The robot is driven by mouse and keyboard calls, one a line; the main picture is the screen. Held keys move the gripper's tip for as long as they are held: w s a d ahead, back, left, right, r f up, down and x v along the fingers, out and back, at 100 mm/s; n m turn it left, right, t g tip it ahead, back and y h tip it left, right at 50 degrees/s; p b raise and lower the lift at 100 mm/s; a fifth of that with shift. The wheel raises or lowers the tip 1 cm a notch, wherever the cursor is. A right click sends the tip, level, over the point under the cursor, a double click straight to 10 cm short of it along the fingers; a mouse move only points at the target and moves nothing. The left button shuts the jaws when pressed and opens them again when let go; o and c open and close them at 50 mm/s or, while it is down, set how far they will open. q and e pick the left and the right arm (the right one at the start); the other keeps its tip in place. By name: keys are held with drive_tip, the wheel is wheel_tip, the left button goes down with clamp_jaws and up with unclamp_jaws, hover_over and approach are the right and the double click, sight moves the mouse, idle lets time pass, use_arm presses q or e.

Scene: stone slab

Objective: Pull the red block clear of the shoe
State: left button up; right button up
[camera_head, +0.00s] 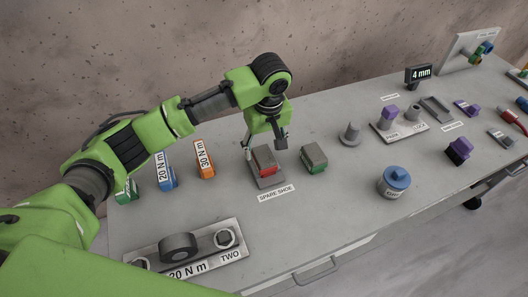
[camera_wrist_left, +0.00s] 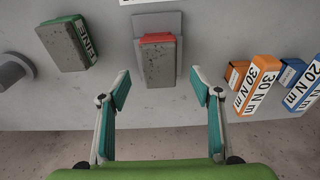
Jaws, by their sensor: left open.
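The red block (camera_head: 265,164), grey on one broad face and red on another, sits on the flat grey shoe (camera_head: 268,182) behind the "SPARE SHOE" label. In the left wrist view the block (camera_wrist_left: 158,62) shows mostly its speckled grey face, with a red strip at its far end, over the shoe plate (camera_wrist_left: 171,21). My left gripper (camera_head: 266,147) is right over the block, pointing down. In the wrist view its open fingers (camera_wrist_left: 160,88) are spread wider than the block, with gaps on both sides; no contact shows. My right gripper is not in view.
A grey-and-green block (camera_head: 314,160) stands close to the right of the red block. Orange (camera_head: 204,159) and blue (camera_head: 165,172) torque-labelled blocks stand to the left. A blue-topped canister (camera_head: 394,181) is further right. The bench front is mostly clear there.

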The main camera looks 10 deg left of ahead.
sight(264, 155)
use_arm(q)
drive_tip(key=f, duration=0.4)
drive_tip(key=shift+w+a, duration=0.15)
drive_tip(key=shift+w, duration=0.05)
drive_tip(key=shift+f, duration=0.6)
drive_tip(key=c, duration=1.4)
drive_tip(key=shift+p, duration=0.35)
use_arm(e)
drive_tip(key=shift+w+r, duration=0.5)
